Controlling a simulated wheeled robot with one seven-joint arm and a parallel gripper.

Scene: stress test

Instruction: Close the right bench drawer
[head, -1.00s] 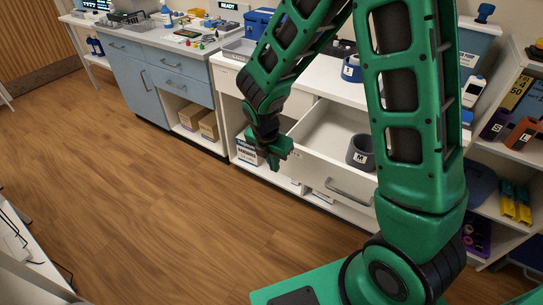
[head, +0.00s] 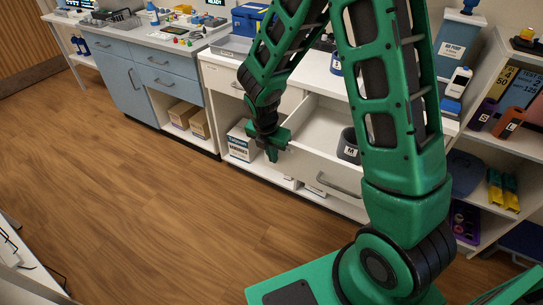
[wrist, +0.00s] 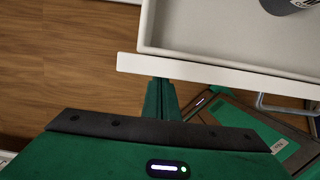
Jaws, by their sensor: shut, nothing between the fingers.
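The right bench drawer (head: 312,166) is pulled out, with a white front and a grey bar handle (head: 338,187). A grey cup marked M (head: 347,147) stands inside it. My gripper (head: 272,156) is shut and empty, at the left end of the drawer front. In the wrist view, the shut fingers (wrist: 160,97) point at the outer face of the drawer front (wrist: 220,72), close to it. I cannot tell whether they touch. The cup (wrist: 289,4) and part of the handle (wrist: 285,106) also show there. My arm hides the drawer's right part in the head view.
Another drawer (head: 236,80) of the white bench, left of the open one, is shut. A white box (head: 240,142) stands on the shelf below. A blue cabinet (head: 130,80) is at left, and a shelf unit (head: 480,155) at right. The wooden floor (head: 130,200) in front is clear.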

